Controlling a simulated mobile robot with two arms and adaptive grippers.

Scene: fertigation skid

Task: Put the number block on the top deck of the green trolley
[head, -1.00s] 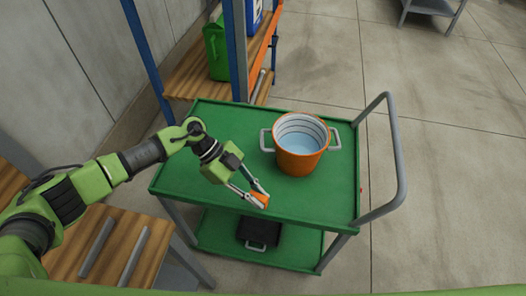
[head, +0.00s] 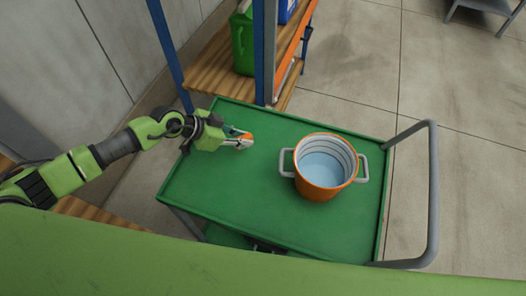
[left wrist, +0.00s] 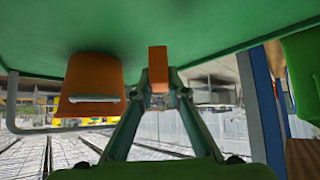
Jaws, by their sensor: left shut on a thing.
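The number block is a small orange block (head: 246,137) over the far left part of the trolley's top deck. My left gripper (head: 240,142) is shut on it. In the left wrist view the orange block (left wrist: 158,69) sits between the two fingertips, with the deck as a green surface across the top of that upside-down picture. I cannot tell whether the block touches the deck. No number shows on it. The green trolley (head: 240,205) has a flat top deck with a low rim and a grey handle at the right. My right gripper is not in view.
An orange pot (head: 322,188) with grey side handles stands on the deck, right of my left gripper. A rack with a blue post (head: 264,50) and a green container (head: 243,42) stands beyond the far left edge. The deck's front left is bare.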

